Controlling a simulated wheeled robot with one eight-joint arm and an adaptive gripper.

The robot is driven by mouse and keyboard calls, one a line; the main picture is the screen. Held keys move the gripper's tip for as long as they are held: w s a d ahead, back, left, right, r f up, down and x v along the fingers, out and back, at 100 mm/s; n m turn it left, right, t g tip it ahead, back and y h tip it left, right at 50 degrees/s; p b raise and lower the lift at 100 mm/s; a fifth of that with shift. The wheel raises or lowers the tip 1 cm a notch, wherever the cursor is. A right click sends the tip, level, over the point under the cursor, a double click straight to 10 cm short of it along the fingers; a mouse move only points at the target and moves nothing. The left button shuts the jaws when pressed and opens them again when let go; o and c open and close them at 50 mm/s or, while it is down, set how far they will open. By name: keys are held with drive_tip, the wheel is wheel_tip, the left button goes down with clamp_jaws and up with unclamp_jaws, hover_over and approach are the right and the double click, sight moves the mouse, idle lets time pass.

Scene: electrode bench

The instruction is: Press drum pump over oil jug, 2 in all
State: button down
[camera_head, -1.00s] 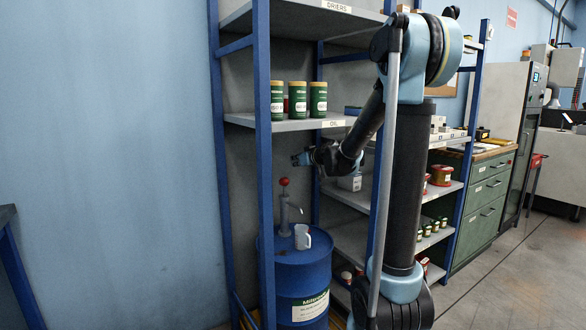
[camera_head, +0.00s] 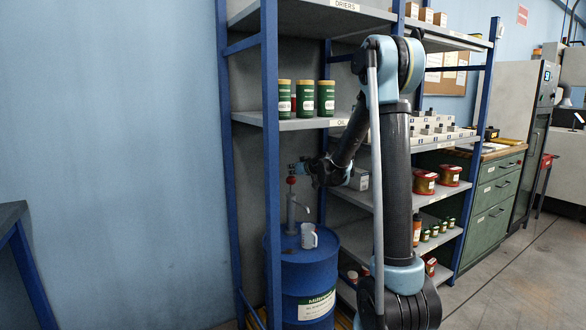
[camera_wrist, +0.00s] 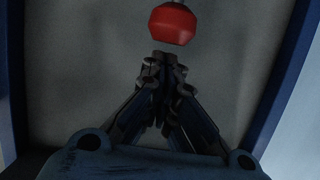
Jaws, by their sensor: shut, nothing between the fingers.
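The drum pump (camera_head: 291,212) stands on top of a blue oil drum (camera_head: 284,270) and has a red knob (camera_head: 291,180) at its top. The knob also shows large in the wrist view (camera_wrist: 172,24), just beyond the fingertips. A pale jug (camera_head: 309,236) stands on the drum lid beside the pump, by the spout (camera_head: 304,208). My gripper (camera_head: 297,168) is shut and empty, close above the red knob in the head view. Its closed fingers also show in the wrist view (camera_wrist: 163,68). Whether it touches the knob I cannot tell.
A blue rack post (camera_head: 271,130) stands in front of the drum at its left. Green cans (camera_head: 305,98) sit on the shelf above, whose edge (camera_head: 325,123) is close over my wrist. Shelves at right hold boxes and red tins (camera_head: 425,182). The floor at right is clear.

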sight(294, 181)
drive_tip(key=shift+f, duration=0.25)
drive_tip(key=shift+f, duration=0.1)
drive_tip(key=shift+s+f, duration=0.1)
drive_tip(key=shift+f, duration=2.35)
wheel_tip(294, 181, up, 4)
drive_tip(key=shift+a, duration=0.1)
drive_tip(key=v, duration=0.9)
drive_tip(key=shift+d, duration=0.35)
drive_tip(key=shift+s+r, duration=0.1)
drive_tip(key=shift+s, duration=0.1)
